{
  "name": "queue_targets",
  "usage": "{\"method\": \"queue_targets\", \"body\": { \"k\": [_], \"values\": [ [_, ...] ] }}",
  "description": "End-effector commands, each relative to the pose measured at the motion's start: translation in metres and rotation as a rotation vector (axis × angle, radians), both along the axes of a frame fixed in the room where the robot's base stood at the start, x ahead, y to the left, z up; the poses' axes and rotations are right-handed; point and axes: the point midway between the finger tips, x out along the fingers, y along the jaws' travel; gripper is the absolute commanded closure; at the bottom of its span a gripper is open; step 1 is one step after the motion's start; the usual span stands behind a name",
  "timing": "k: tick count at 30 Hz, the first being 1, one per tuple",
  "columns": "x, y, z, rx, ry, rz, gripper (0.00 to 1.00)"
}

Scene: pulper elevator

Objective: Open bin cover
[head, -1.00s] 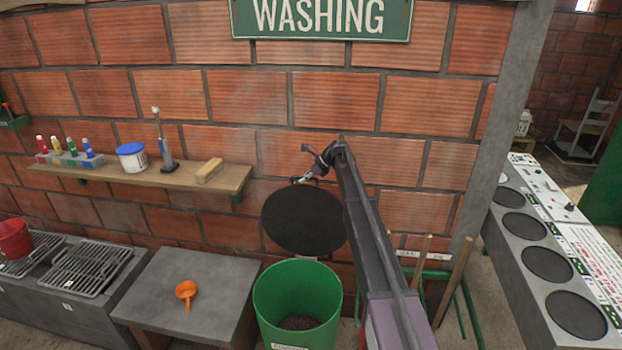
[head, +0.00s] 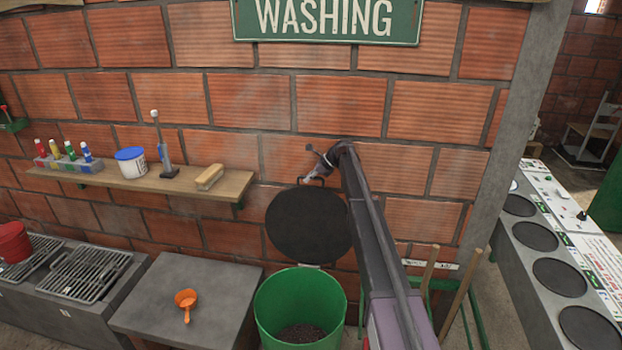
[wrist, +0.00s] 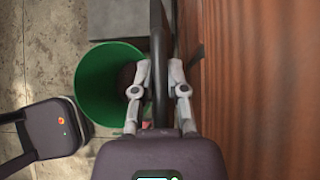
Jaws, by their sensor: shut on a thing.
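The green bin (head: 299,310) stands on the floor against the brick wall, with dark granular contents at its bottom. It also shows in the wrist view (wrist: 92,98). Its round black cover (head: 308,226) stands nearly upright above the bin's rear rim, its flat face toward the head camera. My gripper (head: 317,173) is at the cover's top edge. In the wrist view my gripper (wrist: 160,78) has one finger on each side of the dark cover (wrist: 160,105), seen edge-on, and is shut on it. The exact contact points are partly hidden.
A concrete table (head: 185,300) with an orange scoop (head: 186,301) stands left of the bin. A wooden shelf (head: 150,182) with bottles, a tub and a brush is on the wall. Wooden handles (head: 459,292) and a green frame stand at right.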

Motion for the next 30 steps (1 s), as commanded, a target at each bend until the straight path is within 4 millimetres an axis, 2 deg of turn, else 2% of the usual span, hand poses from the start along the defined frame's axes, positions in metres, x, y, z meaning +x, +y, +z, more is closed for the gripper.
{"method": "queue_targets", "body": {
  "k": [3,4,7,20,26,30],
  "values": [
    [0.001,-0.001,0.001,0.008,-0.001,-0.003,1.00],
    [0.001,-0.002,0.001,0.008,-0.002,-0.003,0.76],
    [0.001,-0.006,0.001,0.007,-0.001,-0.007,0.46],
    [0.001,-0.012,0.002,0.003,0.000,-0.012,0.46],
    [0.001,-0.012,0.013,0.002,0.000,-0.012,0.46],
    [0.001,-0.012,0.028,0.003,0.001,-0.011,0.46]
  ]
}}
